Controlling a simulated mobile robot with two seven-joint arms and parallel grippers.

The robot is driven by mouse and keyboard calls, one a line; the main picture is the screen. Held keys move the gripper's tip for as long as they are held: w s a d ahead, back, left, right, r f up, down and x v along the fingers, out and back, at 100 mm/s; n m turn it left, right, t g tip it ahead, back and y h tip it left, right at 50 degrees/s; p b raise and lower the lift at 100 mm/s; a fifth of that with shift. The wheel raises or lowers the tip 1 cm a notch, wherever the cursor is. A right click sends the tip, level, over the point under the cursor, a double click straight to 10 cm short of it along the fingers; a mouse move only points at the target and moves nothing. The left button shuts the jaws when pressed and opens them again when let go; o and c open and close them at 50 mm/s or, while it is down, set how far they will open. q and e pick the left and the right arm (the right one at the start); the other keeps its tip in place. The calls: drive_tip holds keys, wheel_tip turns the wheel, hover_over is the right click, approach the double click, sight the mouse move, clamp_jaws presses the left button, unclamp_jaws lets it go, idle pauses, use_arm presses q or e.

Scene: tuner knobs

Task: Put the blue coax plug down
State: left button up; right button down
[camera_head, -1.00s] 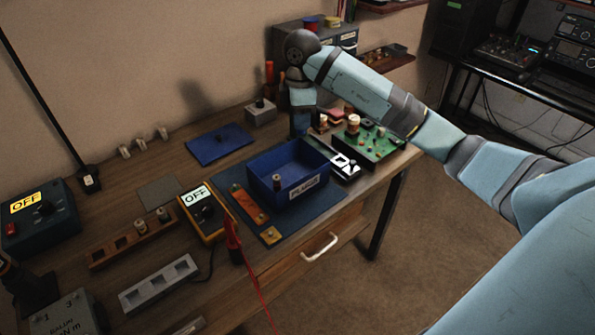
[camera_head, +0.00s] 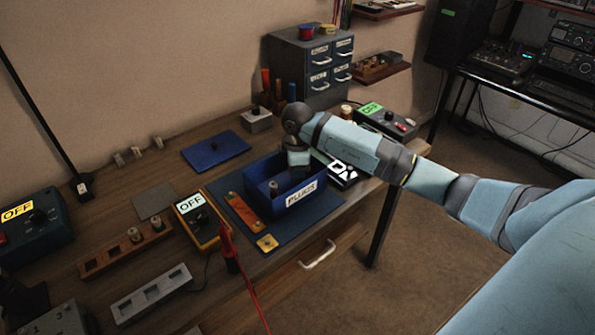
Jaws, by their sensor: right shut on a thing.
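My right gripper (camera_head: 298,172) points down into the right back part of the blue bin (camera_head: 300,199) labelled PLUGS. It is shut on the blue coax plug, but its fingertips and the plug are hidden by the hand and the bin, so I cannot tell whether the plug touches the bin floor. Another small plug with a metallic top (camera_head: 273,187) stands in the bin's left front part. My left gripper is not in view.
The bin stands on a dark blue mat (camera_head: 300,222), with an orange strip (camera_head: 243,212) to its left. A yellow meter reading OFF (camera_head: 197,222) stands further left. A drawer cabinet (camera_head: 315,65) and a device with a green label (camera_head: 385,122) are behind.

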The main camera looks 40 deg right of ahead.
drive_tip(key=shift+r, duration=0.1)
drive_tip(key=c, duration=1)
unclamp_jaws()
wheel_tip(320, 180, up, 11)
drive_tip(key=shift+f+p, duration=0.1)
drive_tip(key=shift+p, duration=0.45)
drive_tip(key=shift+r, duration=0.65)
